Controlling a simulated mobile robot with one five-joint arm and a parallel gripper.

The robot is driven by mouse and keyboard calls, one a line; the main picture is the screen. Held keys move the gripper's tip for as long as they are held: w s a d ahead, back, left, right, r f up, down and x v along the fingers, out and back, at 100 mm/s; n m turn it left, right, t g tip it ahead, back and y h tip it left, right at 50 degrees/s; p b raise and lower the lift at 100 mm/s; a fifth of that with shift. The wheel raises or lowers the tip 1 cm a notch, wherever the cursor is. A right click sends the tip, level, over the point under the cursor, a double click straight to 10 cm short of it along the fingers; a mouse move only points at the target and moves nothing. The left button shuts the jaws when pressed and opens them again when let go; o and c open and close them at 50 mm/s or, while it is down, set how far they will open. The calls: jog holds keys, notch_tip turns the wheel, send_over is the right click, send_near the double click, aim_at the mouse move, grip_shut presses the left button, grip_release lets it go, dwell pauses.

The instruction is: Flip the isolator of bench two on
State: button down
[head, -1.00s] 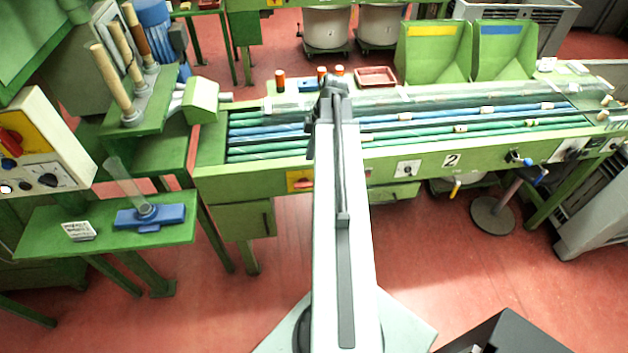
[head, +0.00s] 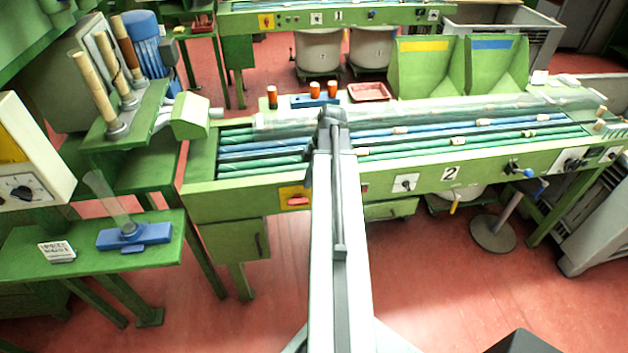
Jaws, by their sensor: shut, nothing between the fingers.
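The handle looks to lie about level. My gripper (head: 309,175) is at the far end of my arm, just above and right of the isolator in the picture. It is shut and empty, largely hidden by the arm. I cannot tell whether it touches the plate.
A knob plate (head: 405,183) and a blue-handled valve (head: 520,168) sit further right on the rail. A side shelf (head: 70,262) with a blue stand (head: 135,237) is at left. A round-based stand (head: 493,232) is at right.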

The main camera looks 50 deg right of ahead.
aim_at(303, 202)
jog(key=b+x, duration=0.1)
jog(key=x, duration=0.1)
jog(key=b+x, duration=0.2)
jog(key=d+b+x, duration=0.1)
jog(key=b+x, duration=0.1)
jog(key=x, duration=0.1)
jog(key=shift+s+f, duration=0.15)
jog(key=shift+s, duration=0.2)
